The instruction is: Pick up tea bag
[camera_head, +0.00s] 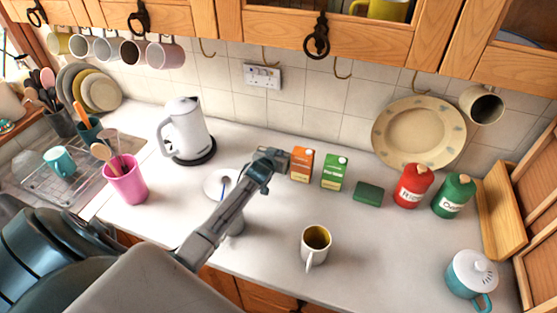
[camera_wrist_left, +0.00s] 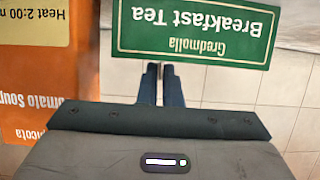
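I cannot make out a loose tea bag in either view. My right gripper is not in view.
A white mug (camera_head: 315,243) stands at the front of the counter. A red canister (camera_head: 413,186) and a green canister (camera_head: 453,195) stand on the right, a kettle (camera_head: 186,128) on the left. A partly hidden white dish (camera_head: 213,184) lies behind my left arm.

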